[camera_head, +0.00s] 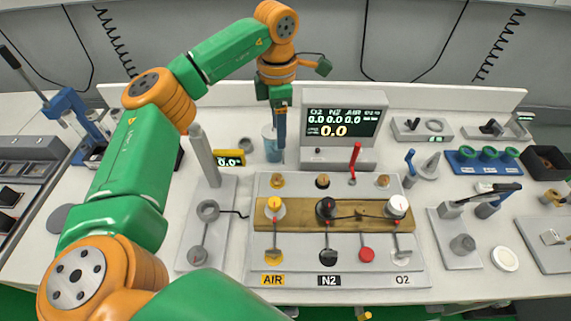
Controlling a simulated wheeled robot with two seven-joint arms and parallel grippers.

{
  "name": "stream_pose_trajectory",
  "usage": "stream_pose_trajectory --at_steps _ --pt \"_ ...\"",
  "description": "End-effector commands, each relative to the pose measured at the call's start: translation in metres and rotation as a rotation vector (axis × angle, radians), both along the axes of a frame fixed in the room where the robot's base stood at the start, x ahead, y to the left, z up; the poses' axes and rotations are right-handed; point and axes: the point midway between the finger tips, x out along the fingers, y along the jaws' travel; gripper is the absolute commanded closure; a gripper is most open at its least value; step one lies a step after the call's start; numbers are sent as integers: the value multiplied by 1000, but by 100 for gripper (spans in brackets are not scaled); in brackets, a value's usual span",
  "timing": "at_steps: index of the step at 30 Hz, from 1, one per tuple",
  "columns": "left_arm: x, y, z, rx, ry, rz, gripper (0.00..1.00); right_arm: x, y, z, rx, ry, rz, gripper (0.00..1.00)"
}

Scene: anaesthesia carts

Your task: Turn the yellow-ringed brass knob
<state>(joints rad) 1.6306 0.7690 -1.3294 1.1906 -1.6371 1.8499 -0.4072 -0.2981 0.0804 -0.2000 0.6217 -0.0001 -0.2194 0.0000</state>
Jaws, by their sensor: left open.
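The brass knob with yellow colouring (277,181) stands at the back of the AIR column on the grey gas panel (415,275). Its ring is too small to make out clearly. My left gripper (282,155) points down from above, just behind the knob in the picture, and looks apart from it. Its fingers are seen nearly edge-on; it is open, with nothing visible between them. My right gripper is not in view.
A yellow-topped knob (274,204) stands on the brass bar in front. A blue cup (271,142) is behind the left fingers. A monitor (342,125) and a red lever (354,160) stand to the right. A grey post (204,156) rises at left.

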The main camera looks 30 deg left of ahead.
Motion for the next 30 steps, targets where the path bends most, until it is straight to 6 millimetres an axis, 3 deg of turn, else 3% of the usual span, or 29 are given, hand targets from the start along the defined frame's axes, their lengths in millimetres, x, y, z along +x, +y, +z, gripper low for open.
stream_pose_trajectory --at_steps 1,14,18,24,30 --pt "0 0 -14 0 0 0 33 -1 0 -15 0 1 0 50" --pt "-1 0 -85 -1 -1 0 33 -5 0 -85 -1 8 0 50" --pt "-2 0 -93 1 2 1 33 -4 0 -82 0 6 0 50" --pt "-3 0 -131 0 4 0 33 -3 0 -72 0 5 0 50" --pt "-3 0 -152 0 1 0 33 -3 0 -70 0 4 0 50"
